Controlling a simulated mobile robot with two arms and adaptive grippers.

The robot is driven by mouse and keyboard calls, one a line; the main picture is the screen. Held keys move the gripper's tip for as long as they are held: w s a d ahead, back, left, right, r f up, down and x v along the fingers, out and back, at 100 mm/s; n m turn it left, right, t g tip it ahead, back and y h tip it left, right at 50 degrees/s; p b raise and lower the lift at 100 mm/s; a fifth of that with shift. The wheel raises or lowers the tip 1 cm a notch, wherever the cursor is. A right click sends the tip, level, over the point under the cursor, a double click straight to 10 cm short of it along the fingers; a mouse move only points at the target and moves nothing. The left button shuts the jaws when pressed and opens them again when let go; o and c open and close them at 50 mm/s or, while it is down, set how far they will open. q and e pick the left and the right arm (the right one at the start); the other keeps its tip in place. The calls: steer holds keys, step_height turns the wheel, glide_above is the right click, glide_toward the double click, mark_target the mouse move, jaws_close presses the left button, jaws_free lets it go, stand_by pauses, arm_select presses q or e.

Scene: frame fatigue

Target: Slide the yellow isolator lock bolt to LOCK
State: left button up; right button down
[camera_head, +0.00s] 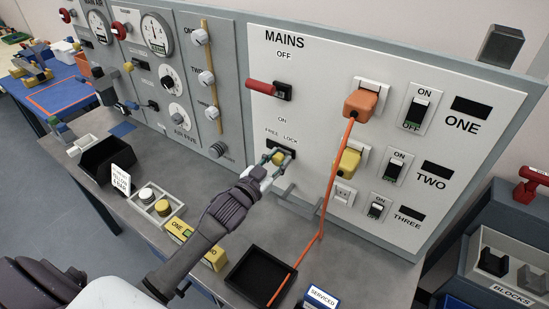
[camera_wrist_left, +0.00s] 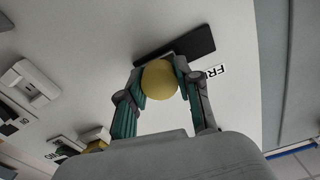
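The yellow lock bolt knob (camera_head: 278,158) sits at a dark slot on the grey MAINS panel, below the FREE and LOCK labels. My left gripper (camera_head: 270,168) is at the knob, one finger on each side. In the left wrist view the yellow knob (camera_wrist_left: 159,80) is between the two green-grey fingertips (camera_wrist_left: 160,83), which appear to touch it. The dark slot plate (camera_wrist_left: 175,52) shows behind it, with part of the FREE label beside it. The knob's exact place along the slot is hard to tell. My right gripper is not in view.
A red-handled switch (camera_head: 265,88) is above the slot. An orange plug (camera_head: 361,103) with a hanging orange cord and a yellow plug (camera_head: 347,161) are to the right. A grey bracket (camera_head: 300,203) sticks out below. A black tray (camera_head: 262,276) lies on the bench.

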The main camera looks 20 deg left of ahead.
arm_select(q)
steer(key=o, duration=0.5)
steer(key=shift+d, duration=0.3)
steer(key=shift+c, duration=0.2)
steer(key=s+a, duration=0.1)
steer(key=s, duration=1.1)
steer(key=shift+a, duration=0.35)
steer(key=shift+f, duration=0.1)
